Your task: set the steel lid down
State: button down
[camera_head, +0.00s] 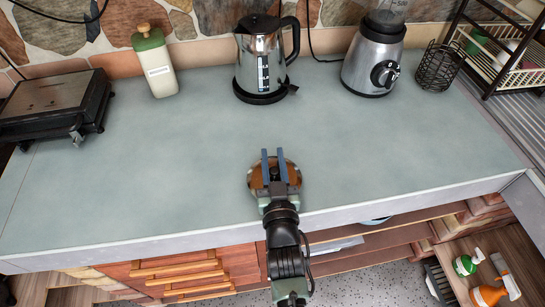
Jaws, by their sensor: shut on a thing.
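The steel lid (256,177) is a round, brownish, shiny disc near the front edge of the grey-green countertop (190,150). My gripper (273,157) is over the lid, its two blue fingers pointing to the back of the counter, and it is shut on the lid. The fingers and wrist cover the middle of the lid. I cannot tell whether the lid touches the counter or is held just above it.
A kettle (262,58), a blender (374,55) and a green-capped bottle (155,62) stand along the back. A black grill (55,102) is at left, a wire basket (439,66) and dish rack (505,50) at right. The counter's middle is clear.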

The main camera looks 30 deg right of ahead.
jog(key=shift+w+d+f, duration=0.1)
jog(key=shift+w+f, duration=0.25)
jog(key=shift+f, duration=0.4)
jog(key=shift+f+b, duration=0.1)
jog(key=shift+b, duration=0.2)
jog(key=shift+s+f, duration=0.1)
jog(key=shift+f, duration=0.05)
jog(key=c, duration=0.7)
grip_release()
jog(key=shift+r, duration=0.4)
jog(key=b+v, duration=0.1)
jog(key=v, duration=1.1)
jog(key=shift+f, duration=0.15)
